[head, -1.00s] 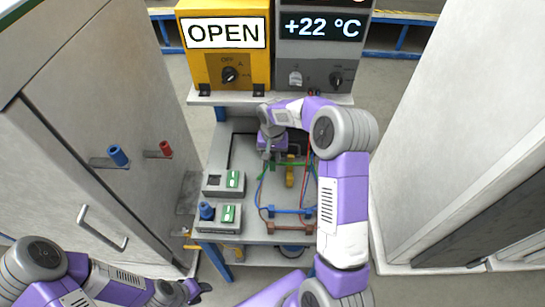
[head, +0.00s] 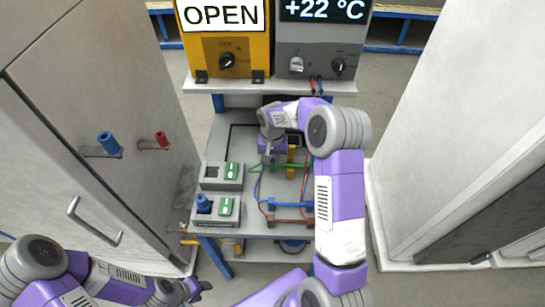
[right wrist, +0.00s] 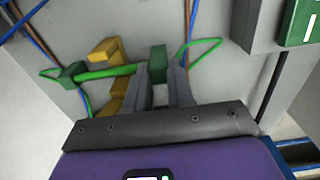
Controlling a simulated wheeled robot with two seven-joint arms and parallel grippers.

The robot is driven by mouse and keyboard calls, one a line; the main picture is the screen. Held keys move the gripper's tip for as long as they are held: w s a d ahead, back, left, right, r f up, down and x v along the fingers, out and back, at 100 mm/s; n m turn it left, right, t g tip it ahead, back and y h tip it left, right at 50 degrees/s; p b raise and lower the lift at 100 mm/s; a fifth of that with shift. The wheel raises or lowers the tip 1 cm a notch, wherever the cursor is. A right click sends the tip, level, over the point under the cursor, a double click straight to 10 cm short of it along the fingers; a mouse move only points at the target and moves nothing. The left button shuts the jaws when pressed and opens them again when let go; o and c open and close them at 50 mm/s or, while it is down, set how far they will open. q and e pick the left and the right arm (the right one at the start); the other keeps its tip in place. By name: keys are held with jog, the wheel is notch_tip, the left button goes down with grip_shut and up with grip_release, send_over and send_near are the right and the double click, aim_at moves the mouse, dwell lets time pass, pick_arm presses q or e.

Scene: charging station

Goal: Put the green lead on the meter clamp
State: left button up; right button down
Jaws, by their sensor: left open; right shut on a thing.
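The green lead (right wrist: 105,72) is a thin green cable with a green block (right wrist: 157,62) between my right fingers and another green block at its left end. My right gripper (right wrist: 164,85) is shut on the near green block, just above the grey bench; in the head view it (head: 270,155) hides part of the lead. A yellow upright piece (head: 291,160) stands just right of the gripper, and yellow blocks (right wrist: 105,50) show in the wrist view. I cannot tell which piece is the meter clamp. My left gripper (head: 197,289) is open and empty at lower left.
Blue and brown bars (head: 287,206) with blue and red cables lie on the bench. Two switch boxes (head: 221,171) stand at its left edge. Yellow and grey instrument boxes (head: 323,55) stand on the shelf behind. Tall cabinets flank both sides.

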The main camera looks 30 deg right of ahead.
jog(key=shift+f, duration=0.2)
jog(key=c, duration=0.9)
grip_release()
